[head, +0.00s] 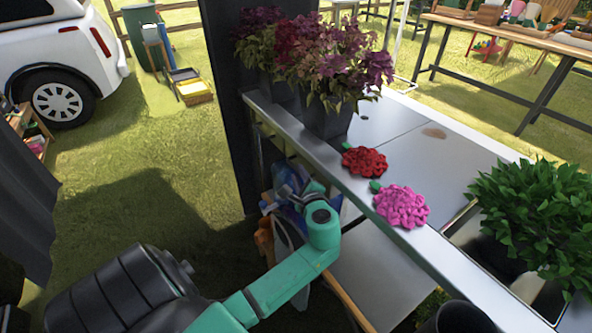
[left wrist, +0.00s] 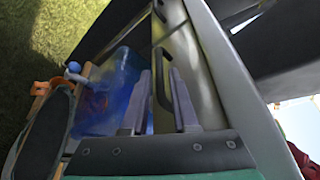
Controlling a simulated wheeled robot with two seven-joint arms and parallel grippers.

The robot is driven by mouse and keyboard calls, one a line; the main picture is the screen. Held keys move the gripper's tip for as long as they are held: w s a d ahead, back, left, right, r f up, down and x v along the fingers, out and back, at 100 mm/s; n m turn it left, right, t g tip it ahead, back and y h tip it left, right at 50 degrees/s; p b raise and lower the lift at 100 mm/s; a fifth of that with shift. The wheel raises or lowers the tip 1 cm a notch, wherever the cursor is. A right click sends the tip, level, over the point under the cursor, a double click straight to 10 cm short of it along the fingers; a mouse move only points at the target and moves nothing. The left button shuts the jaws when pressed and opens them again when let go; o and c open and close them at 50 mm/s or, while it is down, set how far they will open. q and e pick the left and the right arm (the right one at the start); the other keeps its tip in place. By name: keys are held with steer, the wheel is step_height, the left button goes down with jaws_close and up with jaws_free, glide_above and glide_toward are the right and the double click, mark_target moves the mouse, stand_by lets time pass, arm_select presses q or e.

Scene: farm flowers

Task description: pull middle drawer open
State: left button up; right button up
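The drawer fronts (left wrist: 207,92) show as pale panels under the counter in the left wrist view. A black bar handle (left wrist: 160,75) is on one of them, and a second dark handle (left wrist: 158,12) is farther off at the top. I cannot tell for sure which drawer is the middle one. My left gripper (left wrist: 160,73) is open, its two grey fingers apart with the nearer handle between them in the picture. Contact cannot be made out. In the head view my left gripper (head: 285,192) is beside the counter's front, and the drawers there are mostly hidden. My right gripper is not in view.
The metal counter (head: 325,165) holds potted purple flowers (head: 325,65), a red flower (head: 364,161), a pink flower (head: 402,205) and a leafy green plant (head: 535,215). A dark post (head: 228,110) stands at its far end. A blue container (left wrist: 115,95) is below the drawers. Grass lies open to the left.

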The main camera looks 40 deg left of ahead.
mark_target(296, 169)
arm_select(q)
steer(key=x, duration=0.4)
steer(key=shift+s+d, duration=0.1)
jaws_close()
steer(key=shift+f, duration=0.1)
stand_by(1.2)
